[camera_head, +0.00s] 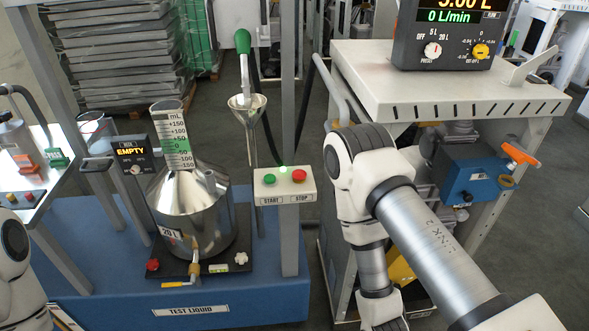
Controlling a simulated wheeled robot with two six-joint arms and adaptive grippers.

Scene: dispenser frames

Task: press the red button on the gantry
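A red button (299,175) marked STOP sits on the right side of a small white control box (285,188). A green button (269,180) marked START sits to its left on the same box. The box is fixed to the grey upright post (289,235) of the gantry, and a small green light glows above it. My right arm comes in from the lower right and bends down to the right of the box, apart from it. Its gripper is below the picture edge. Only a part of my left arm shows at the left edge, and its gripper is out of view.
A steel 20 L vessel (190,215) with a graduated neck stands on the blue base (110,290) left of the post. A funnel (247,104) hangs behind it. A display (131,152) reads EMPTY. A white table (440,85) with a meter (450,35) stands at the right.

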